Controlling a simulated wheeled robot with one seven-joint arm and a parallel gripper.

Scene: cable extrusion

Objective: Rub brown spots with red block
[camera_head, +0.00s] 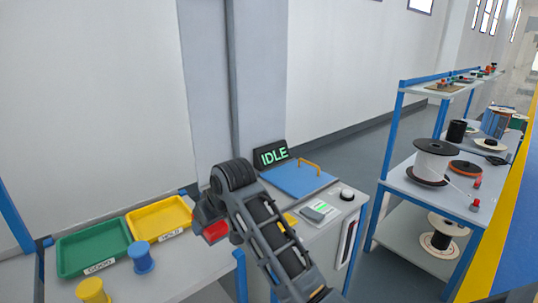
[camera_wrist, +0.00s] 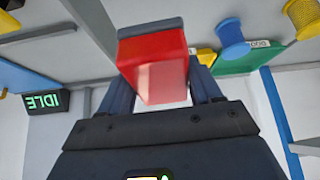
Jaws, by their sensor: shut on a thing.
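My gripper (camera_wrist: 158,105) is shut on a red block (camera_wrist: 152,68), which fills the space between its two fingers in the wrist view. A dark grey edge shows along the far end of the block. I cannot make out any brown spots in either view.
A green tray (camera_head: 62,252) and a yellow tray (camera_head: 137,221) lie at left, with a blue spool (camera_head: 141,258) and a yellow spool (camera_head: 92,291) in front. The machine carries a blue lid (camera_head: 297,177) and an IDLE display (camera_head: 271,154). A shelf (camera_head: 400,183) with spools stands right.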

